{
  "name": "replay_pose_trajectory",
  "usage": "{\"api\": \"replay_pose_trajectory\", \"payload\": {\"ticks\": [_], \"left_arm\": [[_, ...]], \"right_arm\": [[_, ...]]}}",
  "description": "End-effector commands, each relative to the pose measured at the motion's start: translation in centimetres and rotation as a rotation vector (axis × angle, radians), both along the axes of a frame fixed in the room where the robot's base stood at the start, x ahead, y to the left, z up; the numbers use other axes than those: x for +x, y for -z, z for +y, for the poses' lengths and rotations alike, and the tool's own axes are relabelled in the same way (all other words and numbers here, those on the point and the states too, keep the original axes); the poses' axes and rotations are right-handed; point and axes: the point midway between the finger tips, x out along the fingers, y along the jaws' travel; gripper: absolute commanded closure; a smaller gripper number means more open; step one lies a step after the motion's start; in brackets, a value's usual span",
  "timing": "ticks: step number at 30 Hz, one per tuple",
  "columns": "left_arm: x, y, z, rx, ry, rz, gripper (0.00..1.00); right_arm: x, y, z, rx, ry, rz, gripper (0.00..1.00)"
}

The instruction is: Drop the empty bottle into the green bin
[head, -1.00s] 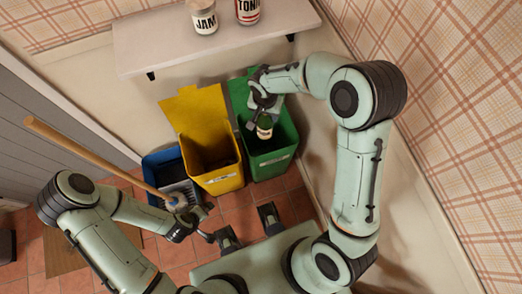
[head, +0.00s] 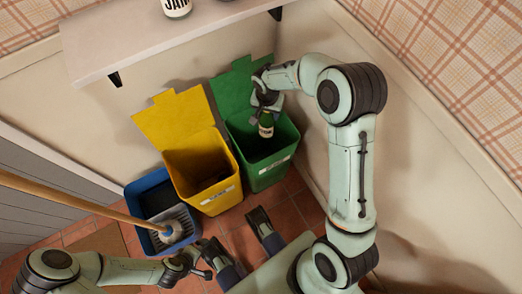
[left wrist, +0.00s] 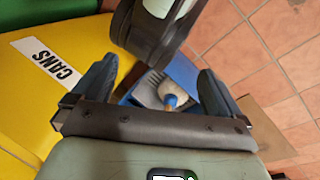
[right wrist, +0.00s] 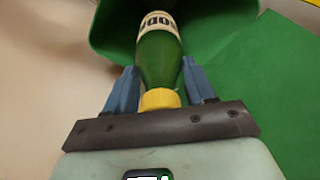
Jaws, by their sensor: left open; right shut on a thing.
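The bottle (head: 266,127) is green glass with a cream label. Its yellow cap end lies between the fingers of my right gripper (head: 264,108) in the right wrist view, where the bottle (right wrist: 160,62) points away from the gripper. My right gripper is shut on it near the neck. In the head view, the bottle overlaps the open mouth of the green bin (head: 266,172); how deep it sits is hard to tell. The green bin's lid (head: 232,95) stands open at the back. My left gripper (head: 203,262) is open and empty, low near the blue bucket.
A yellow bin (head: 205,190), open and labelled CANS in the left wrist view, stands left of the green bin. A blue bucket (head: 150,243) holds a mop (head: 80,202) with a long wooden handle. A wall shelf (head: 150,40) carries a jam jar (head: 177,7).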

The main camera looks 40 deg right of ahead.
Motion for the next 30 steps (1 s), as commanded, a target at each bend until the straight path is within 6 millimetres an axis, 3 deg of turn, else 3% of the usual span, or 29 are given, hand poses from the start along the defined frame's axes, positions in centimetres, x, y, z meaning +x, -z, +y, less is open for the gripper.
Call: {"api": "replay_pose_trajectory", "payload": {"ticks": [12,23,24,26,30], "left_arm": [[4.0,3.2,2.0,0.052,-0.044,-0.106,0.0],[4.6,3.3,2.3,0.06,-0.05,-0.121,0.0],[4.6,3.3,2.3,0.06,-0.05,-0.121,0.0],[4.6,3.3,2.3,0.06,-0.05,-0.121,0.0],[4.6,3.3,2.3,0.06,-0.05,-0.121,0.0]], "right_arm": [[0.0,4.4,0.1,0.0,0.0,0.001,1.0],[0.0,4.7,0.1,0.0,-0.001,0.0,1.0],[0.0,4.7,0.0,0.0,-0.001,0.0,0.39],[0.0,4.7,0.1,0.0,-0.001,0.0,0.2],[0.0,4.7,0.1,0.0,-0.001,0.0,0.16]]}}
